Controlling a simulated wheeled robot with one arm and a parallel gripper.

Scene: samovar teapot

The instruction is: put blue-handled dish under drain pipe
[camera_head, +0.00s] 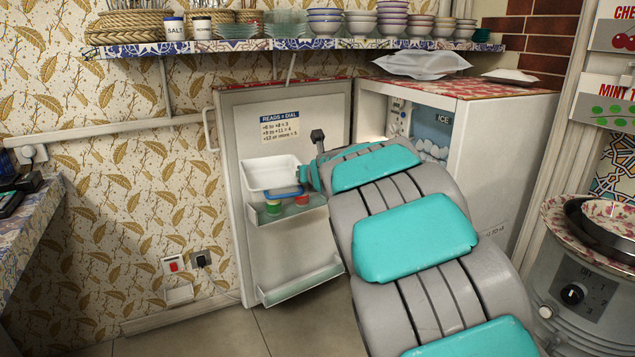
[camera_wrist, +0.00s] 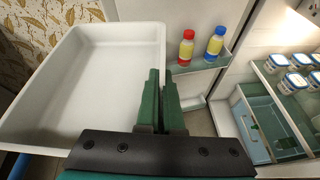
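The blue-handled dish (camera_head: 262,174) is a white rectangular tray in front of the open fridge door in the head view. Its blue handle (camera_head: 284,192) shows below its near right side. In the wrist view the dish (camera_wrist: 95,75) fills the left side, empty and slightly tilted, with a bit of blue handle (camera_wrist: 18,166) at the lower left. My gripper (camera_wrist: 162,90) has its dark green fingers close together at the dish's right rim, apparently pinching it. The dish looks held in the air. I cannot make out a drain pipe in either view.
The open fridge door (camera_head: 235,120) has shelves with red-capped (camera_wrist: 186,48) and blue-capped (camera_wrist: 215,45) bottles. White tubs (camera_wrist: 290,82) and a blue bin (camera_wrist: 268,122) are inside the fridge. A metal urn (camera_head: 575,290) stands at right. Floor (camera_head: 215,335) is clear at lower left.

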